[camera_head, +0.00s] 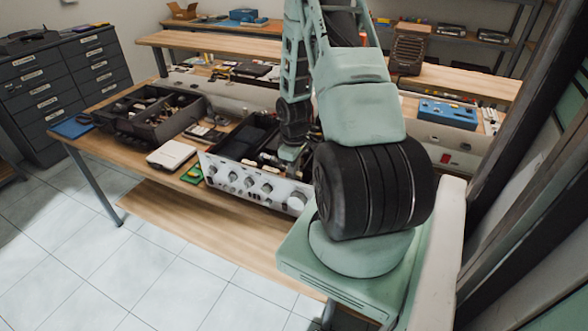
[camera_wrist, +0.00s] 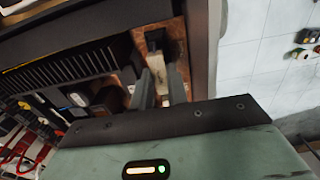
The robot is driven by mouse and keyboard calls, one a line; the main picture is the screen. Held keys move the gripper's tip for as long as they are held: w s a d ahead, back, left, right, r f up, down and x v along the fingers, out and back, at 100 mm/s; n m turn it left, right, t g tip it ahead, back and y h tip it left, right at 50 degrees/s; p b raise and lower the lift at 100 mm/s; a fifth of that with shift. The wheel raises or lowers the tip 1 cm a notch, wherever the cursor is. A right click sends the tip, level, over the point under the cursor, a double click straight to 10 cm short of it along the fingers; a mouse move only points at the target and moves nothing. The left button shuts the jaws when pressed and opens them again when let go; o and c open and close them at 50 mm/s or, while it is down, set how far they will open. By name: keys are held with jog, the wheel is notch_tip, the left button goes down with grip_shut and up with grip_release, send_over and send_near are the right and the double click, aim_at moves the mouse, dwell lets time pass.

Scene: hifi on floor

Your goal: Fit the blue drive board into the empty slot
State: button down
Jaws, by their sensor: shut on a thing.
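My gripper (camera_wrist: 160,88) is down inside an open instrument chassis (camera_head: 258,186) with a white, knobbed front panel. In the wrist view its two grey fingers are close together, shut on a small pale piece (camera_wrist: 157,65) with a dark block just beyond it. I cannot tell whether this piece is part of a board. Copper-brown surface shows around it, beside a long dark ribbed part (camera_wrist: 65,70). In the head view my arm hides the right of the chassis, and the fingertips are not clear. A flat blue thing (camera_head: 72,127) lies at the table's left end. No empty slot is clearly visible.
A dark open case (camera_head: 150,113) stands left of the chassis. A pale box (camera_head: 171,155) and a green board (camera_head: 193,173) lie near the front edge of the wooden table (camera_head: 135,178). A blue case (camera_head: 447,114) is at the back right. Tiled floor in front is clear.

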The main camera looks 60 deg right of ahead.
jog(key=shift+f+b, duration=0.55)
jog(key=shift+f, duration=0.3)
dwell(1.1)
jog(key=c, duration=1.3)
grip_release()
notch_tip(320, 180, up, 18)
jog(key=b, duration=0.2)
jog(key=shift+f, duration=0.25)
